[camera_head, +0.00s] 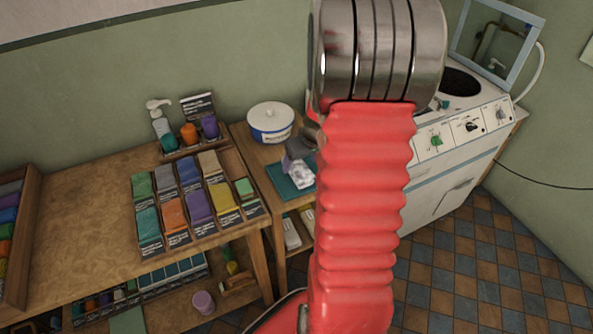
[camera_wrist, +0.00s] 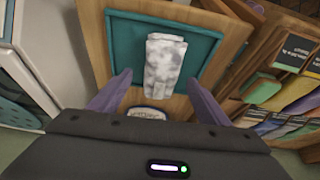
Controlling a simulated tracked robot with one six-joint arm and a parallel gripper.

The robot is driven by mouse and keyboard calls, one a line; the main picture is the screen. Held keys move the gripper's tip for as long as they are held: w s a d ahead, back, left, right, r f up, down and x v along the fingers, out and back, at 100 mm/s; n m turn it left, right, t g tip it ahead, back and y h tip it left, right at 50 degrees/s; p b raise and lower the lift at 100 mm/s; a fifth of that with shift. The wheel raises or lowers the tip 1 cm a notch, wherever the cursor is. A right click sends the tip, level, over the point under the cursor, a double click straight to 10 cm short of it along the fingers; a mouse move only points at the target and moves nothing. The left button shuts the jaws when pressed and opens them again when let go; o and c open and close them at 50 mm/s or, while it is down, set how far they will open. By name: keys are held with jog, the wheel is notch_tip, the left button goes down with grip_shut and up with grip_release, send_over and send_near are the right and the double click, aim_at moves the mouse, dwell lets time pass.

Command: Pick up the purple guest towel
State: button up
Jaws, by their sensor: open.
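The purple guest towel (camera_head: 199,206) lies folded in the front row of a sectioned rack on the wooden table in the head view, between an orange and a yellow towel. My gripper (camera_head: 292,155) is to the right of the rack, partly hidden by my red arm. In the wrist view my gripper (camera_wrist: 158,82) is open and empty, its two fingers apart. A grey-white folded cloth (camera_wrist: 163,64) on a teal tray (camera_wrist: 204,43) lies beyond the fingertips. The rack's towels show only at the right edge there, and I cannot single out the purple one.
A white lidded tub (camera_head: 271,124) stands behind the gripper. Cups and a pump bottle (camera_head: 159,119) stand behind the rack. Another towel rack (camera_head: 24,235) is at the far left. A white machine (camera_head: 450,160) is on the right. The table's left part is bare.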

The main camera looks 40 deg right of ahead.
aim_at(297, 165)
jog(key=shift+w+x, duration=0.2)
jog(key=shift+x, duration=2.3)
jog(key=shift+a+r, duration=0.1)
jog(key=shift+c, duration=0.4)
jog(key=c, duration=1.2)
notch_tip(297, 165, up, 10)
